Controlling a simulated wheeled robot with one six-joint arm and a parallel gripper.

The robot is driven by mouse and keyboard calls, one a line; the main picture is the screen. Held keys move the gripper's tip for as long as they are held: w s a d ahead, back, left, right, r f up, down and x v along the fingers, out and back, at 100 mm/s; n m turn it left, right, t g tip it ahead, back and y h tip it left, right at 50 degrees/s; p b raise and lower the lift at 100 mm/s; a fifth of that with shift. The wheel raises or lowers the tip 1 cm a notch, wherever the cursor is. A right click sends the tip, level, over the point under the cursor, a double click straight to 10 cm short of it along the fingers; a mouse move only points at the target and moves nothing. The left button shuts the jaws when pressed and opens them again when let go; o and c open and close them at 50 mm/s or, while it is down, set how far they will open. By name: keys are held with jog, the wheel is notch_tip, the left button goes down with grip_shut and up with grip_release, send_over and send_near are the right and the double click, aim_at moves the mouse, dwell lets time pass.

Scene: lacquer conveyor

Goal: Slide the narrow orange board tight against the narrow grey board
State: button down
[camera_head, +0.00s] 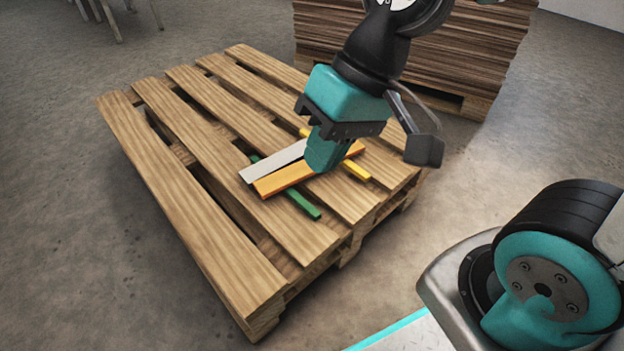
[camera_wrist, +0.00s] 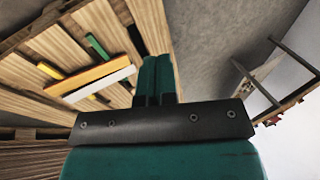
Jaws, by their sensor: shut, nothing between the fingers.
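The narrow orange board (camera_head: 285,181) lies on the pallet, across a green strip and a yellow strip. The narrow grey board (camera_head: 272,161) lies beside it on the far side, roughly parallel. A thin dark line shows between them; I cannot tell whether they touch. My gripper (camera_head: 318,165) is shut and empty, pointing down and hiding the middle of the orange board and the grey board's right end. Contact cannot be told. In the wrist view, the orange board (camera_wrist: 88,77) and the pale grey board (camera_wrist: 112,82) lie left of my closed fingers (camera_wrist: 155,75).
The green strip (camera_head: 303,205) and yellow strip (camera_head: 356,170) stick out from under the boards. The slatted wooden pallet (camera_head: 180,135) has open gaps between planks. A stack of brown sheets (camera_head: 480,50) stands behind. The pallet's left part is clear.

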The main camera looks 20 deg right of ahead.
jog(key=w+d+f+m+t+y+b, duration=0.2)
jog(key=w+d+f+m+b, duration=0.15)
jog(key=w+f+m, duration=0.95)
jog(key=m+t+b, duration=0.3)
jog(key=m+t, duration=0.1)
jog(key=m, duration=1.2)
send_near(285, 186)
jog(key=s+d+r, duration=0.2)
jog(key=s+d, duration=0.2)
jog(key=shift+h, duration=0.3)
jog(key=b+x, duration=0.2)
jog(key=x, duration=0.2)
jog(key=b+x, duration=0.3)
jog(key=x, duration=0.2)
jog(key=shift+s+d+f, duration=0.1)
jog(key=shift+s+f, duration=0.1)
jog(key=shift+f, duration=0.05)
jog(key=w+a+b, duration=0.2)
jog(key=shift+w+a+f, duration=0.1)
jog(key=shift+w+a, duration=0.1)
jog(key=shift+a, duration=0.05)
jog(key=shift+w+a+m+b, duration=0.3)
jog(key=shift+w+a, duration=0.05)
jog(key=shift+r, duration=0.25)
